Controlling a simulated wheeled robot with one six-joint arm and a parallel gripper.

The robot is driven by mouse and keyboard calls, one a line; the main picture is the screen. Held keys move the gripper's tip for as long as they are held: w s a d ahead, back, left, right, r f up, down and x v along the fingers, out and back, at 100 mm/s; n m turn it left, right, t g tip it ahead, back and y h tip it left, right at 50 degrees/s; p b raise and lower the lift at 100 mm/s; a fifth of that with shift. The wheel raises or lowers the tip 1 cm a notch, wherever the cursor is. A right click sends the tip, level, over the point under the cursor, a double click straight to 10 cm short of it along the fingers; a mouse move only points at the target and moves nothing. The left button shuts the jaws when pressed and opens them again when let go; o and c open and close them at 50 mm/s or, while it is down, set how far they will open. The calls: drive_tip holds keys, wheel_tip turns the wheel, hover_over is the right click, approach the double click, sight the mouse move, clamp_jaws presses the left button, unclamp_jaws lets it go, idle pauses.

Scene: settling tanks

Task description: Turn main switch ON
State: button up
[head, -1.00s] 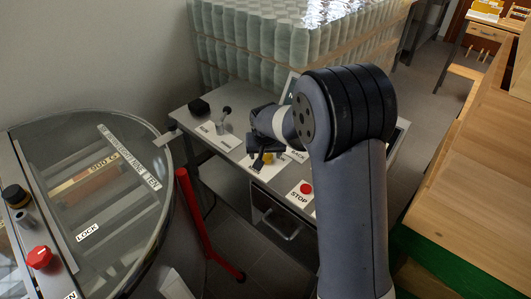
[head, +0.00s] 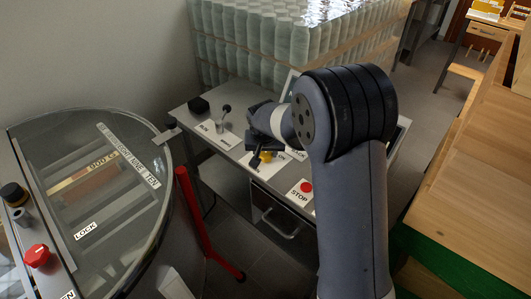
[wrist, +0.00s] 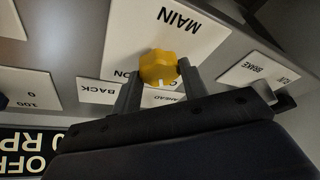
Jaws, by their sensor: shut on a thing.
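The main switch is a yellow lobed knob (wrist: 158,66) on a white plate marked MAIN, which appears upside down in the wrist view. An ON label (wrist: 120,73) is beside the knob. In the head view the knob (head: 266,157) shows small on the grey desk, partly hidden by my gripper (head: 257,158). My gripper (wrist: 160,80) is shut on the knob, with one finger on each side of it. The lower part of the plate and any other position mark are hidden behind the fingers.
Plates marked BACK (wrist: 98,91) and BRAKE (wrist: 262,66) flank the switch. A red STOP button (head: 306,187) and a black-topped lever (head: 226,109) are on the same desk. A glass-lidded tank (head: 95,190) stands left, a wooden bench (head: 470,180) right.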

drive_tip(key=m+b, duration=0.1)
drive_tip(key=m+h+b, duration=0.1)
drive_tip(key=m+b, duration=0.1)
drive_tip(key=shift+a+f, duration=0.15)
drive_tip(key=shift+f, duration=0.05)
drive_tip(key=m+g+h+b, duration=0.1)
drive_tip(key=m, duration=0.2)
drive_tip(key=shift+w+a+r+m+b, duration=0.1)
drive_tip(key=shift+m+b, duration=0.2)
drive_tip(key=shift+b, duration=0.1)
drive_tip(key=m+g+h, duration=0.1)
drive_tip(key=m, duration=0.2)
drive_tip(key=shift+r+m, duration=0.1)
drive_tip(key=shift+m, duration=0.2)
drive_tip(key=shift+w+m+g+h, duration=0.1)
drive_tip(key=shift+m+g+h, duration=0.35)
drive_tip(key=shift+m, duration=0.95)
drive_tip(key=o, duration=1)
drive_tip(key=v, duration=1.1)
drive_tip(key=shift+w, duration=0.1)
